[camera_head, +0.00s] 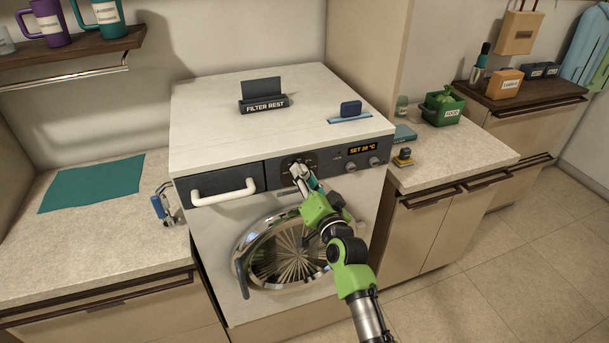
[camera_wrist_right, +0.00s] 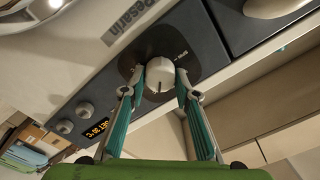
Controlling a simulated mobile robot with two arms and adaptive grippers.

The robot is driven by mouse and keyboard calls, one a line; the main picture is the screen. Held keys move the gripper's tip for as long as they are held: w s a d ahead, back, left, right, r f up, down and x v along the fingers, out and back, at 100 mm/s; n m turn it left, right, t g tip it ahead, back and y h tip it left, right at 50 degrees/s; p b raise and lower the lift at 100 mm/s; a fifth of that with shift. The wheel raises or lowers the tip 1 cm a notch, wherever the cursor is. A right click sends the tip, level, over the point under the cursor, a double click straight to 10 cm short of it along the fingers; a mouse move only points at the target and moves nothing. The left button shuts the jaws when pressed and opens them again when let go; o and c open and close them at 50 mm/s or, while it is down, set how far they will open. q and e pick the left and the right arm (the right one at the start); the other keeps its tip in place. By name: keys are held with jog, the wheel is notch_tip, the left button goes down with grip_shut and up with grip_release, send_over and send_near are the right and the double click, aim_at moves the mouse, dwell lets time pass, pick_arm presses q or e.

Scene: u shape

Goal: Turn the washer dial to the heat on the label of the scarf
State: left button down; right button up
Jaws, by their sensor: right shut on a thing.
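The washer (camera_head: 215,245) stands in the middle with a dark control panel. Its large white dial (camera_wrist_right: 159,72) has a dark pointer mark; in the head view it is mostly hidden behind my fingers. My right gripper (camera_wrist_right: 160,88) is shut on the dial, with one teal finger on each side of it. In the head view, my right gripper (camera_head: 301,174) reaches the panel from below. My left gripper is not in view.
A white drawer handle (camera_head: 223,193) and a round glass door (camera_head: 285,252) are on the washer front. A teal cloth or mat (camera_head: 92,183) lies on the left counter. The right floor (camera_head: 520,250) is clear.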

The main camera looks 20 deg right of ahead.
jog(key=shift+m, duration=0.3)
jog(key=o, duration=1.1)
jog(key=shift+c, duration=0.2)
jog(key=s, duration=1.2)
jog(key=shift+d, duration=0.2)
